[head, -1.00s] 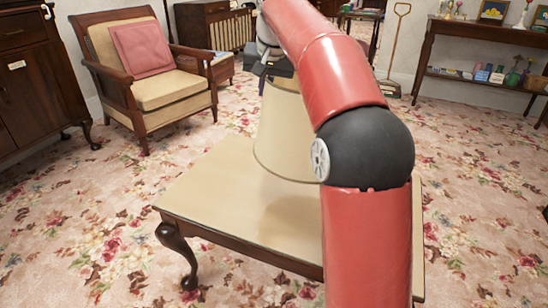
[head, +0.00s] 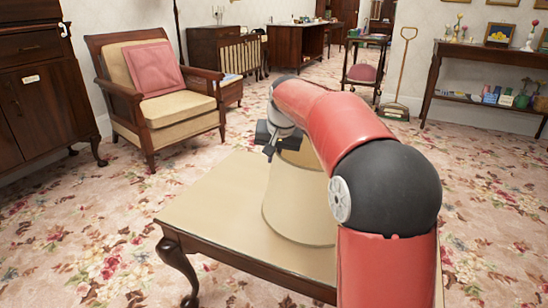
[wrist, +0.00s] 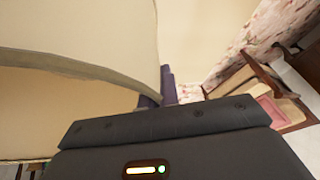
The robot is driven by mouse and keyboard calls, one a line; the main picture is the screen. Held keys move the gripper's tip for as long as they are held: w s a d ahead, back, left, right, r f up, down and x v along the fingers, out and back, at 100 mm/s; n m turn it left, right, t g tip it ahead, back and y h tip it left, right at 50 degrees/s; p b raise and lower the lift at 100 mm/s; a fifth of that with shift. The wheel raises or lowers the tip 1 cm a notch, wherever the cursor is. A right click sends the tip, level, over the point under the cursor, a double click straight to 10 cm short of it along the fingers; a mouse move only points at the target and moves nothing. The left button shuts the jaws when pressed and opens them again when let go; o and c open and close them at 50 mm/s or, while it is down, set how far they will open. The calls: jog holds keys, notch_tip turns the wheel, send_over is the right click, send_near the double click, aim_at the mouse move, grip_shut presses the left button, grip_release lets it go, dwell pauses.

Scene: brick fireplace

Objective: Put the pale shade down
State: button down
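The pale shade (head: 292,208) is a cream, upright cone, wider at the bottom, over the cream-topped table (head: 215,200). Its lower rim appears to meet the table top; my arm hides its right side. My gripper (head: 270,150) is at its upper left rim. In the wrist view, the shade (wrist: 60,110) fills the left, and its rim runs between the dark purple fingers of my gripper (wrist: 157,92), which look shut on it.
The table top left of the shade is clear. An armchair (head: 160,95) with a pink cushion stands behind at left. A dark cabinet (head: 40,95) is at far left, and a shelf table (head: 490,75) with small items is at back right. Flowered carpet lies around.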

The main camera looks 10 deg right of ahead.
jog(key=shift+r, duration=0.1)
jog(key=c, duration=1.6)
grip_release()
jog(key=shift+c, duration=0.2)
jog(key=shift+s+r, duration=0.1)
jog(key=shift+r, duration=0.2)
jog(key=p+v, duration=0.2)
jog(key=v, duration=0.9)
jog(key=shift+r, duration=0.2)
